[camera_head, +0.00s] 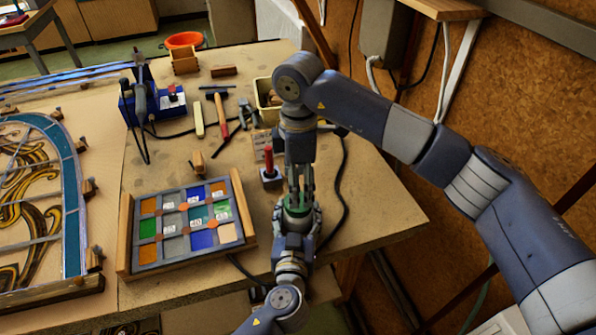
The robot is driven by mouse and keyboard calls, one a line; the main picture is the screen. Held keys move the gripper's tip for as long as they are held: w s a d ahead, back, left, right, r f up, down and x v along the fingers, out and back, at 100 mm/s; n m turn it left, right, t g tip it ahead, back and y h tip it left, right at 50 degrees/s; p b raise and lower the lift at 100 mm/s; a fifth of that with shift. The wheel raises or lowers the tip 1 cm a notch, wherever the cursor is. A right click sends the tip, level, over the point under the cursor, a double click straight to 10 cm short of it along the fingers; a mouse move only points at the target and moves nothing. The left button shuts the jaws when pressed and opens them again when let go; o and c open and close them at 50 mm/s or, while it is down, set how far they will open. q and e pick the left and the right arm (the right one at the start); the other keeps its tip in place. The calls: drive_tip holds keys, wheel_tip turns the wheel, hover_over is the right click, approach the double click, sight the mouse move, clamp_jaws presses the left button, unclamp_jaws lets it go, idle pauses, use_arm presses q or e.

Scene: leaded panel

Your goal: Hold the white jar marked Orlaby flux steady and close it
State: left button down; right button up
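A small round green thing (297,207), which may be the jar's lid, shows between my two grippers near the table's right side. No white jar body or Orlaby flux label can be made out; my grippers cover that spot. My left gripper (298,222) comes up from the bottom of the view, and its fingers are right at and below the green thing. My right gripper (298,198) points down from above, with its fingertips at the green thing. Whether either gripper's fingers are closed on anything is too small and hidden to tell.
A wooden rack of coloured glass samples (136,271) stands left of my grippers. A red-handled tool (268,163) stands close on their left. A hammer (218,105), blue soldering station (127,112) and cream bin (264,98) lie further back. The leaded panel (72,225) fills the far left.

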use_arm(q)
drive_tip(key=shift+f, duration=0.1)
use_arm(e)
drive_tip(key=n, duration=0.7)
drive_tip(key=shift+r, duration=0.25)
drive_tip(key=n, duration=0.7)
drive_tip(key=shift+r, duration=0.2)
drive_tip(key=n, duration=0.6)
drive_tip(key=shift+r+n, duration=0.2)
drive_tip(key=shift+n, duration=0.2)
drive_tip(key=n, duration=0.5)
drive_tip(key=shift+a+r, duration=0.1)
drive_tip(key=shift+r, duration=0.05)
drive_tip(key=n, duration=0.3)
drive_tip(key=shift+r, duration=0.1)
drive_tip(key=n, duration=0.5)
drive_tip(key=shift+r+n, duration=0.15)
drive_tip(key=shift+n, duration=0.15)
drive_tip(key=n, duration=0.3)
drive_tip(key=shift+r, duration=0.15)
drive_tip(key=n, duration=0.5)
drive_tip(key=shift+r, duration=0.1)
drive_tip(key=n, duration=0.4)
drive_tip(key=shift+r+n, duration=0.15)
drive_tip(key=shift+n, duration=0.25)
